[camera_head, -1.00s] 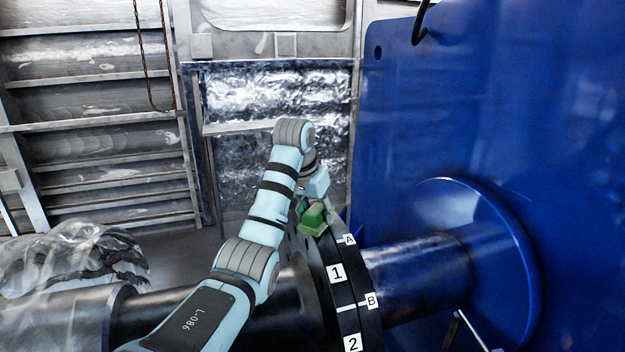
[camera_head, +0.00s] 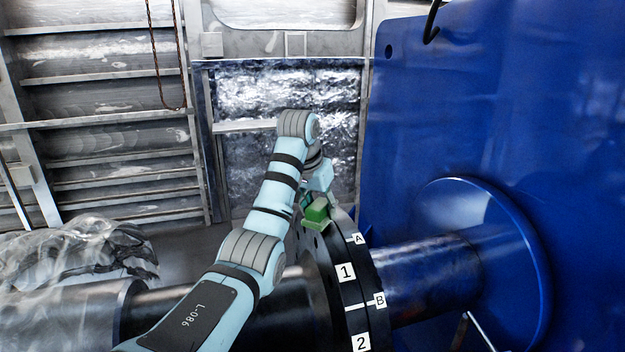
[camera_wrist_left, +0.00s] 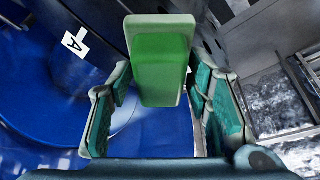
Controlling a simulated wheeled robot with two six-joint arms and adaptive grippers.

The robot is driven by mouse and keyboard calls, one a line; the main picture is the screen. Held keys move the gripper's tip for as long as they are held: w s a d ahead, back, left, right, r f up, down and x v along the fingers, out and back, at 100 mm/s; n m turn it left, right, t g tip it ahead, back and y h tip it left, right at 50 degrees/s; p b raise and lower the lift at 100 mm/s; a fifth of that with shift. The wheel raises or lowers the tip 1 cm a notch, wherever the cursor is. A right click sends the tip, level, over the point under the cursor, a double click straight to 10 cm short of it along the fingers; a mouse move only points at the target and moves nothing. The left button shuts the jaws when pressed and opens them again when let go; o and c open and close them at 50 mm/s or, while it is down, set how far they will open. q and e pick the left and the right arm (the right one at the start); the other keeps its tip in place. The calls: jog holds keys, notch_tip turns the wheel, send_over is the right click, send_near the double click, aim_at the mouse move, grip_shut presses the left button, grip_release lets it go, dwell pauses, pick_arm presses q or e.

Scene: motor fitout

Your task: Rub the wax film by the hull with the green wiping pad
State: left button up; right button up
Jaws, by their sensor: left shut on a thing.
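The green wiping pad (camera_head: 317,211) is held in my left gripper (camera_head: 311,203), at the upper side of the black flange. In the left wrist view the pad (camera_wrist_left: 160,62) stands between the two teal fingers of the gripper (camera_wrist_left: 160,100). I cannot tell whether the pad touches the flange or is just apart from it. The hull side (camera_head: 240,95) shows behind the arm as ribbed, silvery and grey panels. I cannot make out the wax film for certain. My right gripper is not in view.
The black flange (camera_head: 352,288) carries labels A, B, 1 and 2 on a thick shaft (camera_head: 425,275). A large blue housing (camera_head: 500,120) fills the right. Clear plastic wrapping (camera_head: 75,255) covers something at the left. A rope loop (camera_head: 168,55) hangs at the upper left.

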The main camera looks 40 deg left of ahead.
pick_arm(q)
jog(key=shift+w+a+r, duration=0.1)
jog(key=shift+a+r, duration=0.05)
jog(key=shift+r, duration=0.45)
jog(key=shift+w+a+r, duration=0.1)
jog(key=shift+a+r, duration=0.05)
jog(key=shift+r, duration=0.4)
jog(key=shift+w+r, duration=0.1)
jog(key=shift+r, duration=0.55)
jog(key=shift+w+v, duration=0.2)
jog(key=shift+v, duration=1.05)
jog(key=shift+w+r, duration=0.1)
jog(key=shift+r, duration=0.5)
jog(key=shift+a, duration=0.1)
